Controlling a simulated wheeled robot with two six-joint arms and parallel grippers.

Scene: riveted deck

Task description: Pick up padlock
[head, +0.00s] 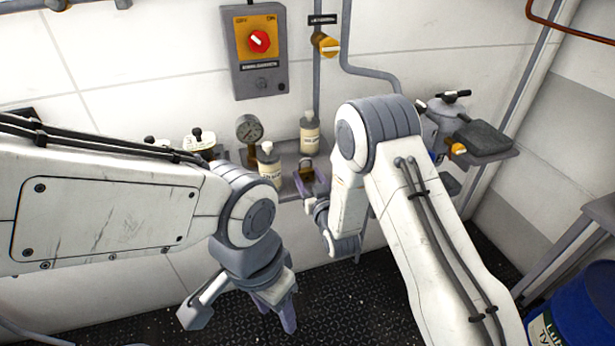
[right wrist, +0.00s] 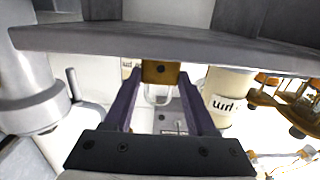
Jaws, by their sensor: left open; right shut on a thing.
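The padlock (right wrist: 160,72) has a brass body and a pale shackle. In the right wrist view it sits between the tips of the two purple fingers of my right gripper (right wrist: 159,84), which is shut on it. In the head view my right gripper (head: 311,184) is at the shelf (head: 287,187) by the wall, and the padlock (head: 306,165) shows small and dark-brassy at its tips. I cannot tell if the padlock touches the shelf. My left gripper (head: 275,311) is open and empty, pointing down over the dark deck, away from the shelf.
Two cream bottles, one in front (head: 269,166) and one behind (head: 310,134), stand near the padlock. A pressure gauge (head: 248,129) is left of them. A grey switch box (head: 257,50) hangs above. A blue drum (head: 580,315) stands at the lower right.

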